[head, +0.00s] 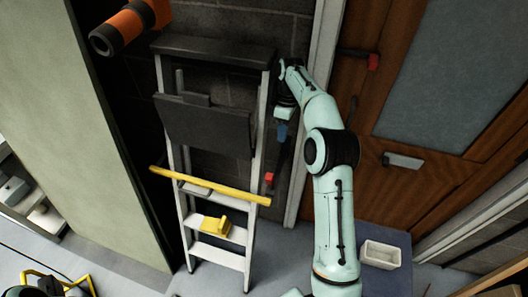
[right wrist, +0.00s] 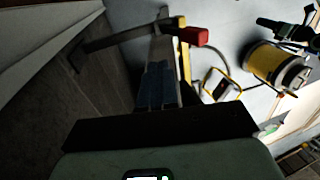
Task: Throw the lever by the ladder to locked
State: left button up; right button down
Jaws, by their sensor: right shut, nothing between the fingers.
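The lever by the ladder has a dark arm and a red grip (head: 269,179); it hangs downward just right of the ladder (head: 262,130) in the head view. In the right wrist view its red grip (right wrist: 194,37) shows at the end of a dark bar reaching right from the wall. My right gripper (head: 282,132) is shut and empty, pointing down above the lever's red grip, near the ladder's right rail. Its blue-grey fingers (right wrist: 157,88) show in the right wrist view, apart from the red grip. My left gripper is not in view.
A yellow bar (head: 225,191) crosses the ladder, and a yellow object (head: 216,226) sits on a step. An orange-and-black cylinder (head: 130,24) juts in at upper left. A white bin (head: 381,254) stands lower right.

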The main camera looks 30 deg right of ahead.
aim_at(271, 180)
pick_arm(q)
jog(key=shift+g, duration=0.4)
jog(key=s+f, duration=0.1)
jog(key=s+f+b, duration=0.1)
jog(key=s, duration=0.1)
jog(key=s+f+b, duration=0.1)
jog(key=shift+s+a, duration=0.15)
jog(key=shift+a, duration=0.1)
pick_arm(e)
jog(key=s+a+f, duration=0.4)
jog(key=a+f, duration=0.1)
jog(key=f, duration=0.4)
jog(key=shift+a, duration=0.1)
